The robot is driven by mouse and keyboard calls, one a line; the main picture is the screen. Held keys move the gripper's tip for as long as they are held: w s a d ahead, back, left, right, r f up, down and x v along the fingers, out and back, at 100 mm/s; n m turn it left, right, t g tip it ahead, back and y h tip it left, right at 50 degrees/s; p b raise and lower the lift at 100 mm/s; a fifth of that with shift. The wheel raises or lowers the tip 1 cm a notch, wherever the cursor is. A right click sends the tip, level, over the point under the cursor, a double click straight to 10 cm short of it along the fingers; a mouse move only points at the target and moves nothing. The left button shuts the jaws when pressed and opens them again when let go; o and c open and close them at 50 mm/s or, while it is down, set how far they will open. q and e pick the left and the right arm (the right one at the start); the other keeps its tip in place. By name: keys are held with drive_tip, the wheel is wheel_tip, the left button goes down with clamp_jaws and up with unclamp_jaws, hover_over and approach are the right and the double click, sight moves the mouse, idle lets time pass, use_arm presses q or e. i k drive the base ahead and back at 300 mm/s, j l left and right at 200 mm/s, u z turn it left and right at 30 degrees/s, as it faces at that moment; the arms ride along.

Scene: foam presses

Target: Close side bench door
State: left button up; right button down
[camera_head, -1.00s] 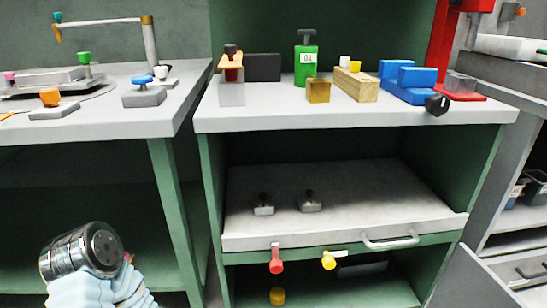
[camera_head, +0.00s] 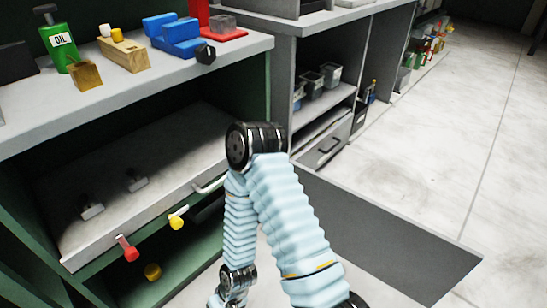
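The side bench door is a flat dark grey panel (camera_head: 400,240) in the lower right of the head view. It is open and extends out from the grey side bench (camera_head: 285,70) over the floor. Its near left part is hidden behind my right arm. That arm, in a light blue ribbed sleeve, rises from the bottom, bends at a black and silver joint in front of the bench, and runs back down. Its gripper is below the picture edge. My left gripper is not in view. I cannot see any contact with the door.
The green bench's pulled-out shelf (camera_head: 120,190) with a metal handle is at the left. Red and yellow knobs sit below its edge. Bins (camera_head: 320,80) and a drawer (camera_head: 325,145) are in the side bench. The floor (camera_head: 430,140) to the right is clear.

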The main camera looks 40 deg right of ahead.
sight(423, 263)
drive_tip(key=k+l+u, duration=0.1)
drive_tip(key=k+l, duration=0.25)
drive_tip(key=k+l+u, duration=0.1)
drive_tip(key=k+l, duration=0.2)
drive_tip(key=k, duration=0.15)
drive_tip(key=k+l, duration=0.25)
drive_tip(key=k, duration=0.2)
drive_tip(key=k+l+u, duration=0.5)
drive_tip(key=k+l, duration=0.4)
drive_tip(key=l, duration=0.4)
drive_tip(key=k+l+u, duration=0.15)
drive_tip(key=l, duration=0.25)
drive_tip(key=k+l, duration=0.1)
drive_tip(key=l, duration=0.3)
drive_tip(key=l+u, duration=0.15)
drive_tip(key=l, duration=0.25)
drive_tip(key=k+l, duration=0.2)
drive_tip(key=l, duration=0.15)
drive_tip(key=k+l+u, duration=0.1)
drive_tip(key=l, duration=0.3)
